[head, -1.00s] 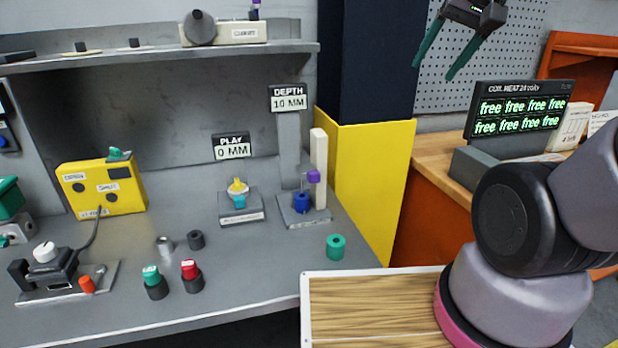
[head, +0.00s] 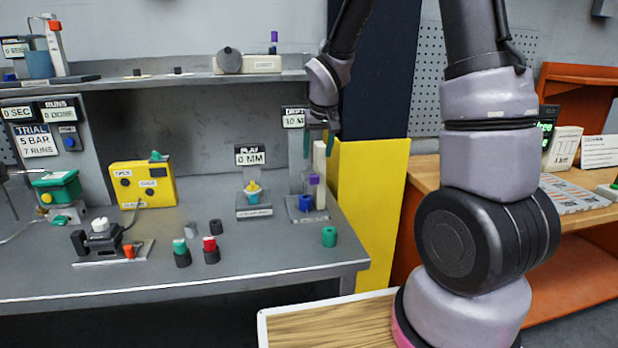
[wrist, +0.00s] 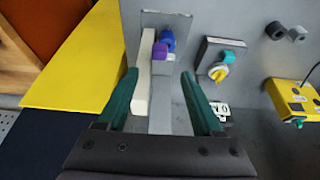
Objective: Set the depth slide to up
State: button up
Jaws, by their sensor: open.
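The depth gauge stands near the bench's right end, with a grey base (head: 298,213), a white upright bar (head: 319,160) and a DEPTH sign (head: 293,119) partly hidden by my gripper. A purple slide knob (head: 313,180) sits low beside the white bar, above a blue piece (head: 305,203). In the wrist view the purple knob (wrist: 160,51) and blue piece (wrist: 167,40) lie beyond the fingertips, between the two finger lines. My gripper (head: 320,148) points down over the gauge. Its green fingers are open and empty, and the wrist view also shows them apart (wrist: 158,82).
The PLAY gauge (head: 253,212) stands just left of the depth gauge. A yellow panel (head: 367,200) rises close on the right. A shelf (head: 200,83) runs above the bench. A green ring (head: 329,237) lies in front.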

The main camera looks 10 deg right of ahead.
aim_at(315, 175)
jog(key=x, duration=0.9)
jog(key=shift+w+f, duration=0.1)
jog(key=shift+f, duration=0.25)
grip_shut()
dwell(0.9)
